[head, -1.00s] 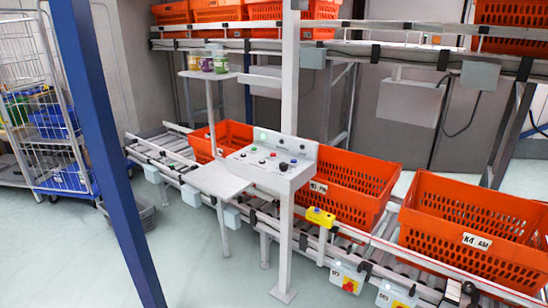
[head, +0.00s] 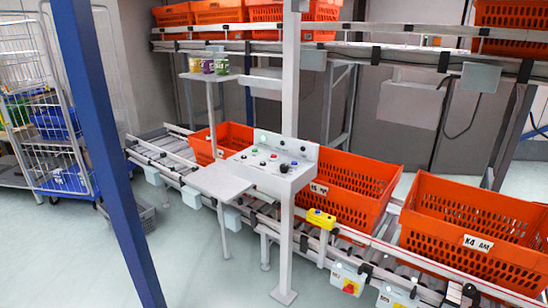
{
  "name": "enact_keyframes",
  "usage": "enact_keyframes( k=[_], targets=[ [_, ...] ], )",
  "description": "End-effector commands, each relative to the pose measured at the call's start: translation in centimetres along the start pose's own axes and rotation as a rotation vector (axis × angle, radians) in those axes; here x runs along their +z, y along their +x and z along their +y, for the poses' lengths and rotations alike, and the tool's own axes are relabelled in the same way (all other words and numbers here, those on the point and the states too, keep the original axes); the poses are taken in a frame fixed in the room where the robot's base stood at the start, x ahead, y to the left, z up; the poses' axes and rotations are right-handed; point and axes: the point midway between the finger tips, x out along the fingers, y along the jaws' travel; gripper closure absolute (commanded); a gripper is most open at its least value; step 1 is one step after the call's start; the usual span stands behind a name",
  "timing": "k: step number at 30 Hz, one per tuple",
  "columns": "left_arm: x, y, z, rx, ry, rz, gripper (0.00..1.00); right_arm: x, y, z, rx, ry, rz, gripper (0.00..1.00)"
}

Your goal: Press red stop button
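A grey control panel (head: 256,178) stands on a white post in the middle of the head view. Its sloped face carries several small buttons and knobs, among them a blue one, a large dark one and a small reddish one. They are too small to read any labels. A yellow box (head: 320,217) is on the conveyor rail right of the panel. Neither of my grippers is in view.
Orange totes (head: 470,250) stand on the roller conveyor behind and right of the panel. A flat grey shelf (head: 217,180) juts out left of the panel. A blue post (head: 105,160) crosses the left side. A wire cage trolley (head: 50,110) stands far left. The front floor is clear.

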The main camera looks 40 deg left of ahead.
Motion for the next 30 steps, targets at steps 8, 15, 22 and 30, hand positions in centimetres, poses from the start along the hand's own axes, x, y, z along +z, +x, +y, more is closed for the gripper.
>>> enact_keyframes(
  k=[8,15,22,30],
  targets=[
    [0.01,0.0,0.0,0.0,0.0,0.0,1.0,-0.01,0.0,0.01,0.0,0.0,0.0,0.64],
    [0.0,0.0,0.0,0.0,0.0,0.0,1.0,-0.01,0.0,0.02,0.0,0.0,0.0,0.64],
    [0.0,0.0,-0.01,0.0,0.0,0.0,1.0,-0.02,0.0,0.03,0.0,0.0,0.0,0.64],
    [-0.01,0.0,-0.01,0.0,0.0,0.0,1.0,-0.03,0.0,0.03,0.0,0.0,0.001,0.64]
  ],
)
